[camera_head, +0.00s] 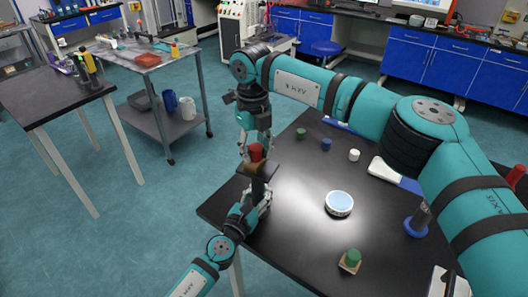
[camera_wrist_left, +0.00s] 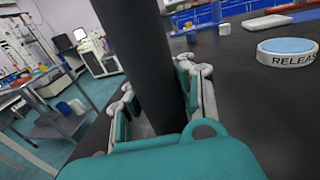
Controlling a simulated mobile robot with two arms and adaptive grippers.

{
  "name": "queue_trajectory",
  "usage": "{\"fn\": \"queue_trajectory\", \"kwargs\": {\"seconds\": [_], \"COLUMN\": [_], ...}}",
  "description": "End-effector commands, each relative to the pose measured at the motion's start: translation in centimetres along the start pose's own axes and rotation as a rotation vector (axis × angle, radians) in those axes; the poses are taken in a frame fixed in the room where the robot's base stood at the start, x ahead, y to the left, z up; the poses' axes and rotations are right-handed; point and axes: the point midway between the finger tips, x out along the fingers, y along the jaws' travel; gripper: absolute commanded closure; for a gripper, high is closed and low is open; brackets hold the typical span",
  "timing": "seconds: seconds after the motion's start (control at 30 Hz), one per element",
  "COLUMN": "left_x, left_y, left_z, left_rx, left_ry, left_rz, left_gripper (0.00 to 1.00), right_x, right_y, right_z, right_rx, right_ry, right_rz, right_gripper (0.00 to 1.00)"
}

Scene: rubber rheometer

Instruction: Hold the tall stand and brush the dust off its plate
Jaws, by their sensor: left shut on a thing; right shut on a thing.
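The tall stand (camera_head: 259,188) is dark and stands near the left corner of the black table. Its flat dark plate (camera_head: 270,172) is on top. My left gripper (camera_head: 256,208) is shut around the stand's column below the plate. In the left wrist view the thick dark column (camera_wrist_left: 140,50) runs between the fingers (camera_wrist_left: 158,105), slanting in the picture. My right gripper (camera_head: 256,138), above the plate, is shut on a brush with a red handle (camera_head: 256,153). The brush's brown lower end is at the plate; I cannot tell whether it touches. Dust cannot be made out.
A green-topped block (camera_head: 350,260), a blue-based holder (camera_head: 416,224), a white-and-blue tool (camera_head: 394,174) and several small caps are spread over the table. The table's left edge is close to the stand.

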Motion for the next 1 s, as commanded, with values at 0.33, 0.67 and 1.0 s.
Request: {"fn": "queue_trajectory", "kwargs": {"seconds": [0.33,0.67,1.0], "left_x": [0.1,0.0,0.0], "left_y": [-0.1,-0.1,-0.1], "left_z": [0.2,0.1,0.1], "left_rx": [0.002,0.001,0.001], "left_ry": [-0.003,-0.002,-0.001], "left_rz": [-0.003,-0.002,-0.001], "left_gripper": [1.0,1.0,1.0], "right_x": [0.1,-4.0,-7.1], "right_y": [1.7,1.5,1.5], "right_z": [2.8,2.6,2.6], "right_rx": [-0.001,-0.001,-0.001], "right_ry": [0.0,-0.001,-0.003], "right_rz": [0.0,-0.001,-0.001], "right_gripper": [0.99,0.99,0.99]}}
